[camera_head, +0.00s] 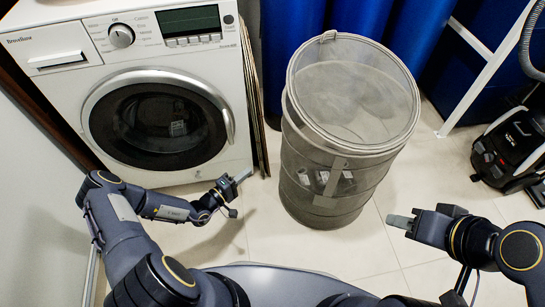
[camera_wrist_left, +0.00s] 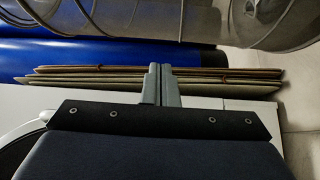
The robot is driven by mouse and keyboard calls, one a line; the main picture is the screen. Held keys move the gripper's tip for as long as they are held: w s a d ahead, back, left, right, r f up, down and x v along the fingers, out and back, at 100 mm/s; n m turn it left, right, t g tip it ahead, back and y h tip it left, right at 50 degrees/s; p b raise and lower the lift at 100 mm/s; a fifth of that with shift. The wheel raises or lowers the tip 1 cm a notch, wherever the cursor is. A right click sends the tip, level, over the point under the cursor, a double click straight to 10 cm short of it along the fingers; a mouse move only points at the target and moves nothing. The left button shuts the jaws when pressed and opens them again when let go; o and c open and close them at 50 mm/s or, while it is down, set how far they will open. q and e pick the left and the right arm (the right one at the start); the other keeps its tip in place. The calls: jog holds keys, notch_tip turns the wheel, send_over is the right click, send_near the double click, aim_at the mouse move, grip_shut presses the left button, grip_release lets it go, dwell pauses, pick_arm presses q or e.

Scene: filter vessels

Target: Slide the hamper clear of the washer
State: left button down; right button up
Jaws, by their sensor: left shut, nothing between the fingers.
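The hamper (camera_head: 335,130) is a tall grey mesh cylinder with a round lid, standing upright on the tiles right of the washer (camera_head: 160,95). In the head view a narrow gap with thin boards lies between them. The washer is white, with its round door closed. My left gripper (camera_head: 243,177) is shut and empty, in front of the gap, left of the hamper and apart from it. In the left wrist view its fingers (camera_wrist_left: 161,84) are together, and the hamper's wire-ringed mesh (camera_wrist_left: 150,20) crosses the top. My right gripper (camera_head: 400,221) is right of the hamper, apart from it; its finger opening cannot be made out.
Thin brown boards (camera_head: 254,100) lean upright beside the washer. A black vacuum cleaner (camera_head: 510,150) stands at the right, near a white sloping bar (camera_head: 485,70). Tiled floor (camera_head: 425,170) is bare right of the hamper.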

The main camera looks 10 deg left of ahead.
pick_arm(q)
jog(key=s+d+f+b+x, duration=0.1)
jog(key=b+x, duration=0.4)
jog(key=x, duration=0.8)
jog(key=shift+d+f+n+y, duration=0.4)
jog(key=shift+f, duration=0.2)
